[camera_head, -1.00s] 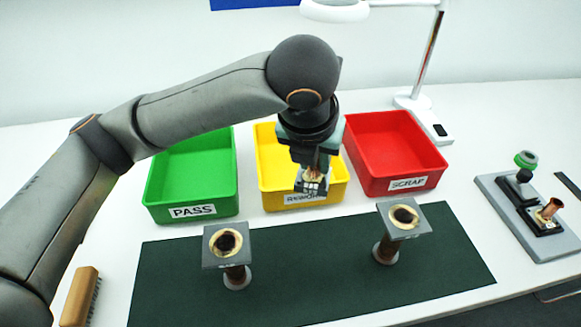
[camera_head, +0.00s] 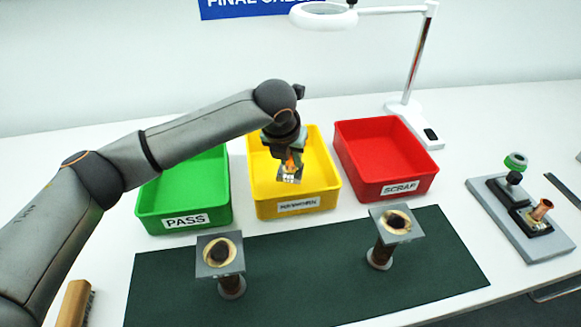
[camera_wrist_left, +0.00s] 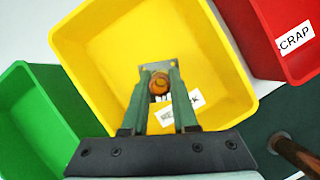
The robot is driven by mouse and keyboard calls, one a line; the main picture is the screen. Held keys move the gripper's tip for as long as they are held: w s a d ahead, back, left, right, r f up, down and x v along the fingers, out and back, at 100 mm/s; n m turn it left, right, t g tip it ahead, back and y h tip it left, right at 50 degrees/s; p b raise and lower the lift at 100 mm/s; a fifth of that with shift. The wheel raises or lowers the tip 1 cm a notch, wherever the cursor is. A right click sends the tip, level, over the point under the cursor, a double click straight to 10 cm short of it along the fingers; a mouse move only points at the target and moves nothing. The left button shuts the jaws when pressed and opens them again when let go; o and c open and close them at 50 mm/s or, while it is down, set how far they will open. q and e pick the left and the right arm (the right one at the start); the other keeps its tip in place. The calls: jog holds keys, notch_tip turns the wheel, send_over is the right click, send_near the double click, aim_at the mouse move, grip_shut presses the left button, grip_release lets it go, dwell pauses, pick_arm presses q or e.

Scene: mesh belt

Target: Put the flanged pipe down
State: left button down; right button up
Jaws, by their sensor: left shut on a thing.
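My left gripper (camera_head: 288,158) is over the yellow bin (camera_head: 322,190), which is labelled REWORK. In the left wrist view, my left gripper (camera_wrist_left: 160,82) is shut on the flanged pipe (camera_wrist_left: 160,84), whose copper-coloured round end shows between the fingers with a grey flange plate beyond it. In the head view, the held pipe's flange (camera_head: 289,175) hangs below the fingers, in front of the bin's interior. I cannot tell whether it touches the bin floor. The yellow bin (camera_wrist_left: 95,50) also fills most of the wrist view. My right gripper is not in view.
A green PASS bin (camera_head: 144,200) stands left and a red SCRAP bin (camera_head: 428,180) right. Two other flanged pipes stand on the dark mat (camera_head: 310,285), one left (camera_head: 220,255) and one right (camera_head: 397,224). A white lamp (camera_head: 412,75) stands behind; a fixture (camera_head: 525,215) is right.

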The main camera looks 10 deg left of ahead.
aim_at(289, 165)
pick_arm(q)
jog(key=shift+f, duration=1.35)
jog(key=shift+f, duration=0.1)
jog(key=c, duration=0.7)
grip_release()
jog(key=shift+s+f, duration=0.1)
jog(key=v, duration=1.2)
jog(key=shift+p, duration=0.3)
